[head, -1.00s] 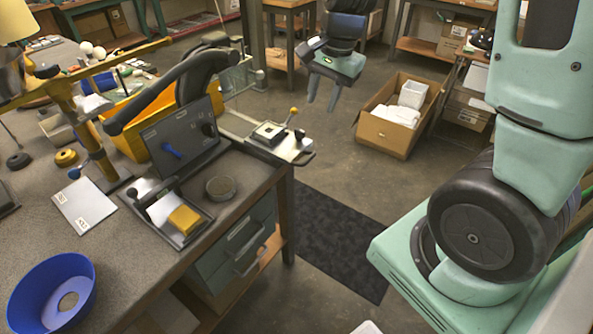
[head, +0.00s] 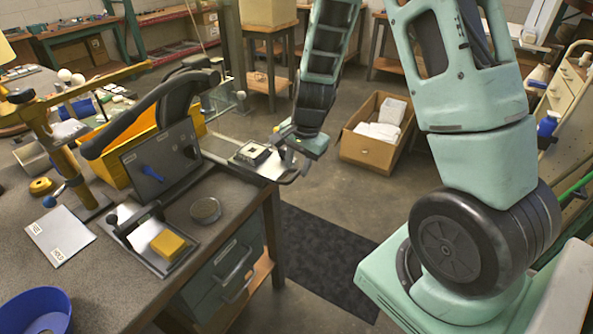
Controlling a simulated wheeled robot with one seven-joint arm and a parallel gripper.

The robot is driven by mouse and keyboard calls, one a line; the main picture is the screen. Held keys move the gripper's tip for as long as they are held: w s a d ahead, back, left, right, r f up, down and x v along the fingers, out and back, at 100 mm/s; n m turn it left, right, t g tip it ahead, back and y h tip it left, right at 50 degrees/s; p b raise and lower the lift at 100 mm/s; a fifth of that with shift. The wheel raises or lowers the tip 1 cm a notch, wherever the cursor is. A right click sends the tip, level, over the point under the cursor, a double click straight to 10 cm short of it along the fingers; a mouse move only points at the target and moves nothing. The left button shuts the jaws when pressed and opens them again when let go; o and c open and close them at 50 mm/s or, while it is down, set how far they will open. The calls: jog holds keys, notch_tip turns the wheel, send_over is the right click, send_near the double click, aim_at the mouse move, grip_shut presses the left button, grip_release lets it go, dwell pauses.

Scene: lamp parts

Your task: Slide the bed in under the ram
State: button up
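The bed (head: 268,169) is a pale metal slide sticking out past the right end of the bench, with a dark square nest (head: 252,154) on it. A clear-walled frame (head: 222,98) stands at its inner end, partly behind a dark upright panel. I cannot make out the ram; the panel and black curved part hide much of that area. My gripper (head: 279,140) is at the bed's outer end, beside the nest, where the bed's knob is now covered. Its fingers are small and partly hidden, so I cannot tell whether they are open or touch the knob.
The dark panel (head: 160,165) and black curved part (head: 140,118) rise left of the bed. A yellow block (head: 168,243) on a small tray and a round dish (head: 205,209) sit in front. A cardboard box (head: 365,148) stands on the floor, right; a dark mat (head: 325,255) lies below.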

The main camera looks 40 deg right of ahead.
aim_at(246, 152)
jog(key=shift+w+a+f, duration=0.1)
jog(key=shift+w+f, duration=0.1)
jog(key=shift+f, duration=0.9)
grip_shut()
jog(key=shift+w+r, duration=0.1)
jog(key=shift+w+a, duration=0.15)
jog(key=shift+w, duration=0.15)
jog(key=w+a+p, duration=0.1)
jog(key=w, duration=0.4)
jog(key=w+a+p, duration=0.2)
jog(key=w, duration=0.2)
jog(key=w+a+p, duration=0.2)
jog(key=w, duration=0.3)
jog(key=shift+w+a, duration=0.15)
jog(key=shift+w, duration=0.15)
